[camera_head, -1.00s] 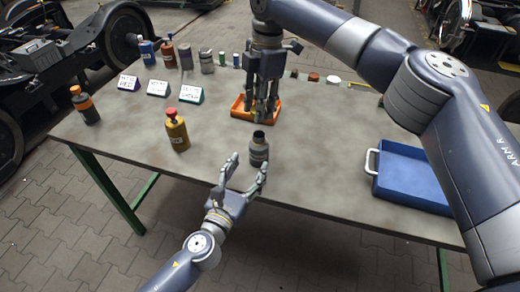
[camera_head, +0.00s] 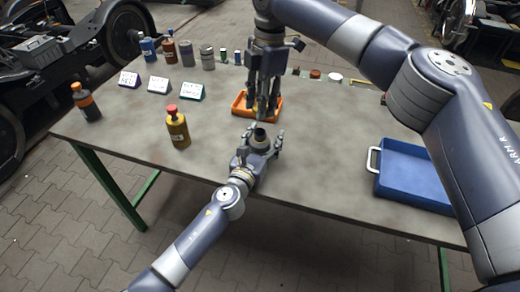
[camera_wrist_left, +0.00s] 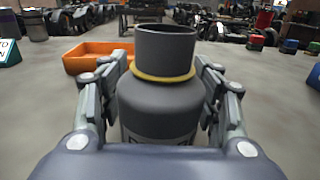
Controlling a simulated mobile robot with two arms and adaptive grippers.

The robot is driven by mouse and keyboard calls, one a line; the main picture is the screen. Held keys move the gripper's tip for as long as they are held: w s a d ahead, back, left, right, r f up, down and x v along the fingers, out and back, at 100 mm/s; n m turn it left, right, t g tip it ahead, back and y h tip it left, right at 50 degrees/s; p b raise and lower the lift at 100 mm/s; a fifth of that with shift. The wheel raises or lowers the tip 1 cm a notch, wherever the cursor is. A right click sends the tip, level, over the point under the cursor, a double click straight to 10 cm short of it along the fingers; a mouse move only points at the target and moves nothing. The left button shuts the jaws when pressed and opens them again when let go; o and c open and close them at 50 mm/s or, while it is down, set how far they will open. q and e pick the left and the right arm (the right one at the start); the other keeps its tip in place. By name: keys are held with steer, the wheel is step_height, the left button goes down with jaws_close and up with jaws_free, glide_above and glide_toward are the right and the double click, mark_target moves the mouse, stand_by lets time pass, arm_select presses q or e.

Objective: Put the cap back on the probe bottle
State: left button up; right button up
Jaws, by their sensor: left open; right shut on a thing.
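The grey probe bottle (camera_head: 261,144) stands upright and uncapped near the table's front edge. Its dark open neck and yellowish ring show in the left wrist view (camera_wrist_left: 165,62). My left gripper (camera_head: 259,146) is open, with one finger on each side of the bottle. In the left wrist view its fingers (camera_wrist_left: 160,100) flank the bottle's shoulders; whether they touch cannot be told. My right gripper (camera_head: 262,108) points down over the orange tray (camera_head: 240,110), behind the bottle. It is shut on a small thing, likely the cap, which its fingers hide.
A yellow bottle with a red cap (camera_head: 178,128) stands left of the probe bottle. Labels and several bottles line the back. A blue tray (camera_head: 415,175) is at right; the table between is clear.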

arm_select(q)
steer(key=shift+w, duration=0.15)
jaws_close()
stand_by(0.4)
